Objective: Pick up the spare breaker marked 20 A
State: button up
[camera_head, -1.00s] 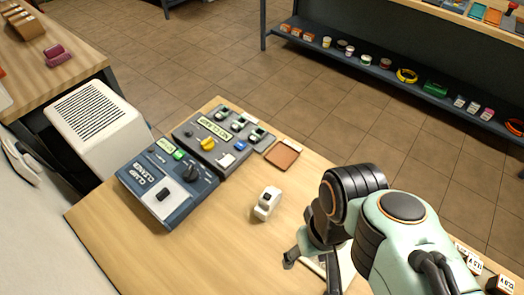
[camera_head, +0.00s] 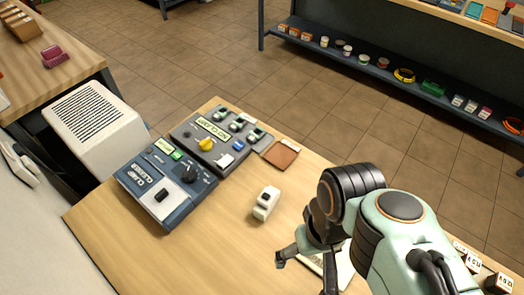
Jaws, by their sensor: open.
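Several small blocks with white labels, which look like breakers, stand at the lower right: one at the back (camera_head: 459,246), a middle one (camera_head: 473,262) and a front one (camera_head: 499,284). Their labels are too small and turned to read surely, so I cannot tell which is marked 20 A. A separate white block with a dark patch (camera_head: 266,202), perhaps also a breaker, lies alone mid-table. My gripper (camera_head: 305,274) is open and empty, right of and nearer than this white block, apart from it. My arm hides part of the table between gripper and labelled blocks.
A blue clamp panel (camera_head: 163,198) and a grey panel with a yellow knob (camera_head: 207,144) stand at the table's back left. A brown tray (camera_head: 281,155) lies beside them. A pale flat piece (camera_head: 344,268) lies partly behind my gripper. The front-left wooden tabletop (camera_head: 180,262) is clear.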

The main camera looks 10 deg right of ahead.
jog(key=w+r+m+t, duration=0.3)
jog(key=w+m, duration=0.2)
jog(key=w, duration=0.4)
jog(key=m, duration=0.4)
send_over(267, 194)
jog(key=w+d, duration=0.1)
jog(key=w, duration=0.1)
notch_tip(267, 194, down, 9)
jog(key=f+g, duration=0.1)
jog(key=f, duration=0.2)
jog(key=s+f+g, duration=0.1)
jog(key=f, duration=0.2)
jog(key=a+f+g, duration=0.1)
jog(key=f, duration=0.2)
jog(key=shift+s+f+h, duration=0.15)
jog(key=shift+s+h, duration=0.25)
jog(key=shift+f, duration=3.15)
grip_shut()
